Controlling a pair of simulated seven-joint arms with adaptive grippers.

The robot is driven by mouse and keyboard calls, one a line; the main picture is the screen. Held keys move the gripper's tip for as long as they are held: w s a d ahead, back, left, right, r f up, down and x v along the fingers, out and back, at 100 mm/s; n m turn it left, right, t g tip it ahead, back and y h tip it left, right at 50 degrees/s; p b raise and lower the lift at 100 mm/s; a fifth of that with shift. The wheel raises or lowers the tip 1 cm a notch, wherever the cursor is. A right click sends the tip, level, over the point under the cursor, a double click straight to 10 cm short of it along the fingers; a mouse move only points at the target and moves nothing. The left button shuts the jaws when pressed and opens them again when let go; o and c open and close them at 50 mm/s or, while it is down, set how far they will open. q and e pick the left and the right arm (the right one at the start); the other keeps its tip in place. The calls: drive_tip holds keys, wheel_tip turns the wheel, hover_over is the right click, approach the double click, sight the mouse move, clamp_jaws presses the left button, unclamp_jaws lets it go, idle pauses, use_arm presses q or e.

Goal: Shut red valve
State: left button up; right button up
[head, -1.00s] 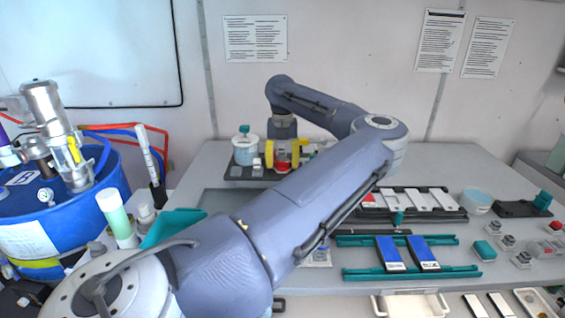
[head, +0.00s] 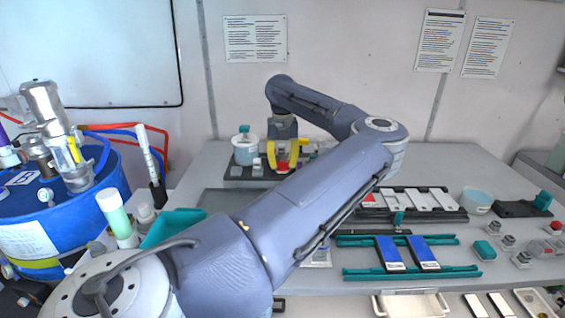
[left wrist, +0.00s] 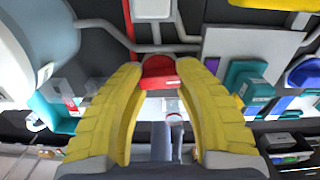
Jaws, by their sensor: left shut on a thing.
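The red valve (left wrist: 160,70) has a red handle, seen at the upper middle of the left wrist view between two yellow fingers. My left gripper (left wrist: 158,76) is shut on this handle, with one finger on each side. In the head view, my left gripper (head: 282,160) points down over the small dark-based rig at the back of the table. Only a little red of the valve shows between its fingers there. My left forearm hides part of the table in front. My right gripper is not in view.
A white tub with a teal knob (head: 245,150) stands just left of the gripper. In the left wrist view, grey pipes and a teal block (left wrist: 248,82) lie close around the valve. A blue drum (head: 50,225) stands at the left.

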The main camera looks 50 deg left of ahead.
sight(283, 162)
use_arm(q)
drive_tip(key=n, duration=1.3)
drive_tip(key=shift+c, duration=0.2)
drive_tip(key=shift+n, duration=2.1)
drive_tip(key=o, duration=1.1)
wheel_tip(283, 162, up, 12)
